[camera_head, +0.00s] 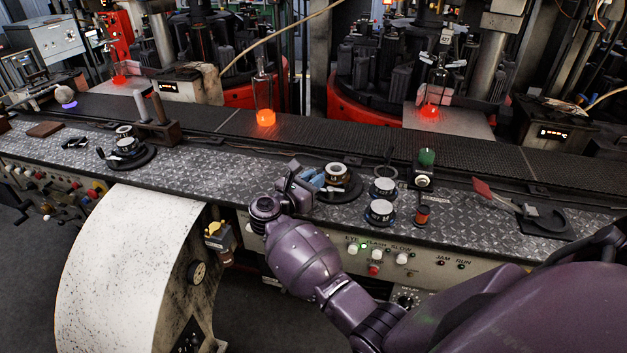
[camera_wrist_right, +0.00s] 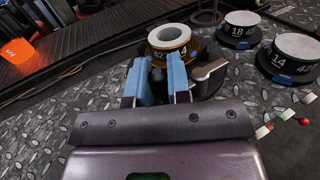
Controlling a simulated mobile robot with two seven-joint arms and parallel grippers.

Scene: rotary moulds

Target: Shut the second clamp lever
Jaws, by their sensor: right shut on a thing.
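The second clamp fixture (camera_head: 350,191) is a dark round base on the metal bench, with a mould ring (camera_head: 337,171) seated in it. In the right wrist view the ring (camera_wrist_right: 172,42) has a pale top and a dark, numbered side. A short metal clamp lever (camera_wrist_right: 210,70) shows right of my right finger, beside the ring. My right gripper (camera_head: 315,178) has blue fingertips, low at the near left side of the fixture. In the right wrist view the jaws (camera_wrist_right: 161,80) are closed on the lever; the gripped part is mostly hidden. My left gripper is out of view.
Two numbered rings (camera_head: 383,187) (camera_head: 379,212) stand right of the fixture. Another clamp fixture (camera_head: 126,154) is farther left. Glowing glass (camera_head: 265,117) stands on the dark conveyor (camera_head: 330,137) behind.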

